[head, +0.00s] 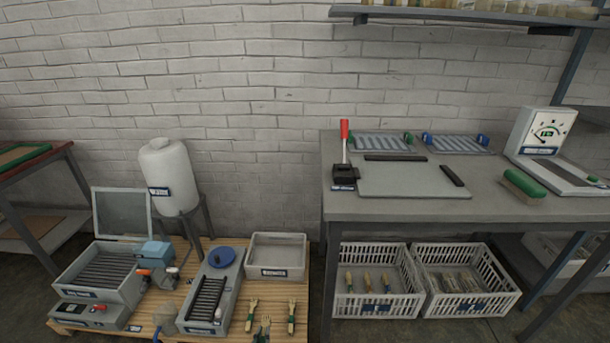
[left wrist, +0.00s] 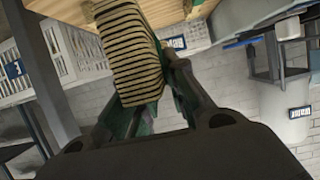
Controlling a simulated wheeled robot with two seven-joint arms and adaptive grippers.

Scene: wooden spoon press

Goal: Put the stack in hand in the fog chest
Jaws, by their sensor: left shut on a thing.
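My left gripper (left wrist: 140,88) is shut on a stack (left wrist: 124,42) of thin tan layers with dark gaps. The stack is tilted in the left wrist view and hides the fingertips. In the head view I cannot make out the held stack. What looks like the fog chest (head: 134,287) is a grey open box at the lower left, with dark slats inside and a clear lid (head: 122,212) raised behind it. Its label is too small to read. My right gripper is in neither view.
A grey unit with dark slats and a blue disc (head: 222,257), an open grey tray (head: 277,256) and a white tank (head: 169,178) stand right of the chest. A blue box (head: 157,250) is close beside it. The workbench (head: 420,206) has white baskets (head: 376,267) beneath.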

